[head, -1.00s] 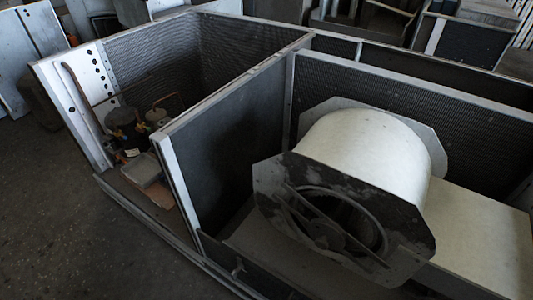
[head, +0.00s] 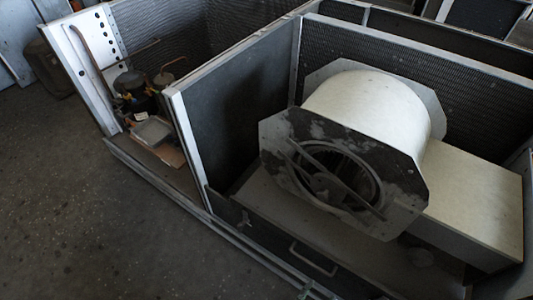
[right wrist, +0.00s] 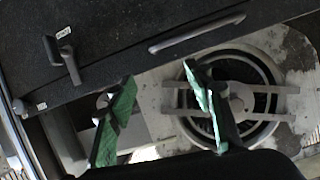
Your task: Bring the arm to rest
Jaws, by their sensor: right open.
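My right gripper (right wrist: 159,74) shows in the right wrist view. Its two green-padded fingers are spread apart with nothing held between them. Behind the fingers lies the blower housing's round inlet with crossing bars (right wrist: 235,98); a dark panel edge runs above them. In the head view the white, drum-shaped blower housing (head: 368,108) sits in the metal cabinet, its stained octagonal end plate (head: 408,180) facing me. My left gripper is not in view.
The dark front panel carries a bar handle (head: 312,260) and a latch (head: 246,222); the handle also shows in the right wrist view (right wrist: 197,33). A dark divider (head: 240,110) separates the blower from the compressor parts (head: 130,85). The floor (head: 70,190) at left is clear.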

